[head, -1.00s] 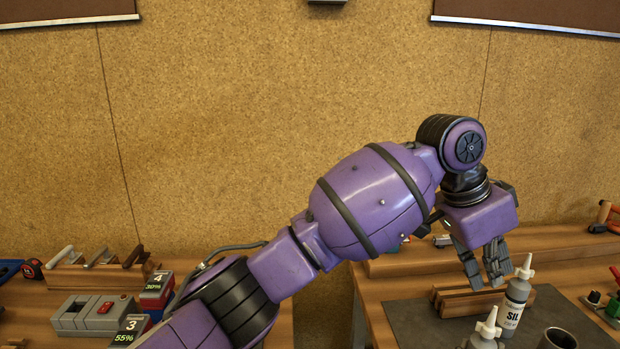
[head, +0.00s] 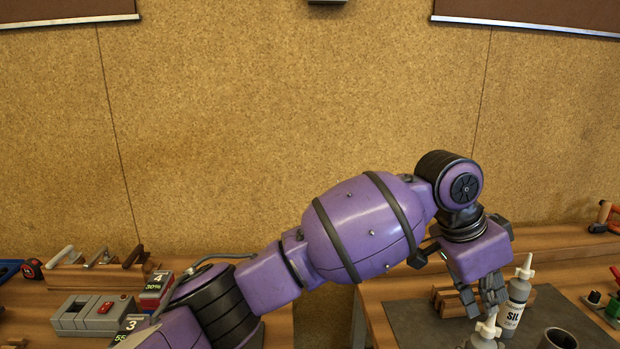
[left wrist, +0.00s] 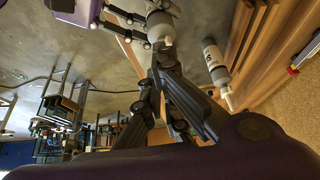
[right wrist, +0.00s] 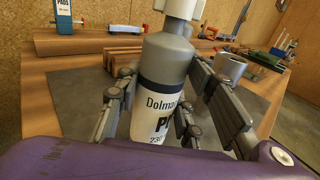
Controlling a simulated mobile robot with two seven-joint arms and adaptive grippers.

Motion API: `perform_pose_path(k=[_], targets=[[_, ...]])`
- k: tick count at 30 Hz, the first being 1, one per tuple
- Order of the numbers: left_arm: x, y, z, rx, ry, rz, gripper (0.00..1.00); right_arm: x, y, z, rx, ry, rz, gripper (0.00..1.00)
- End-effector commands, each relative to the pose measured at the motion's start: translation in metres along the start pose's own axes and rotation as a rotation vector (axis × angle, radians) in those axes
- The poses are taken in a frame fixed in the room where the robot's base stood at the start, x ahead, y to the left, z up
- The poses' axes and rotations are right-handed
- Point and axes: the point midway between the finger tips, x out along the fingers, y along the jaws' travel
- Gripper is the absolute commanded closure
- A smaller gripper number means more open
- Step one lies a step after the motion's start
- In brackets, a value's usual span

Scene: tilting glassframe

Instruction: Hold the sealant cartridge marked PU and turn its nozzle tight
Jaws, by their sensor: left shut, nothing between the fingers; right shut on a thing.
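The PU sealant cartridge (right wrist: 165,85) is a grey and white bottle, upright in the right wrist view, its label partly covered. My right gripper (right wrist: 155,98) is shut around its body. Its white nozzle base (right wrist: 180,8) is cut off by the top edge. In the head view the cartridge top (head: 486,335) shows at the bottom edge. My left gripper (head: 480,308) is shut and empty, pointing down just above that top. In the left wrist view its fingers (left wrist: 163,62) are by the cartridge's nozzle end; whether they touch it I cannot tell.
A SIL cartridge (head: 516,305) stands close to the right of my left gripper. A grey cup (head: 558,338) is nearby on the dark mat (head: 420,325). A wooden block (head: 448,302) lies behind my left gripper. A grey boxed device (head: 97,314) stands on the left bench.

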Motion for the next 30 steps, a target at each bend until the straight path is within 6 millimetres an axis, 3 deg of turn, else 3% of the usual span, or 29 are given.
perform_pose_path(k=[6, 30], targets=[[0.0101, 0.0002, 0.0051, 0.0, 0.001, 0.0, 1.0, -0.0001, 0.0001, -0.0011, 0.0, 0.002, 0.0, 1.0], [0.0127, -0.0017, 0.002, -0.001, 0.001, 0.0, 1.0, -0.0002, 0.0001, -0.0011, 0.0, 0.002, 0.0, 1.0]])
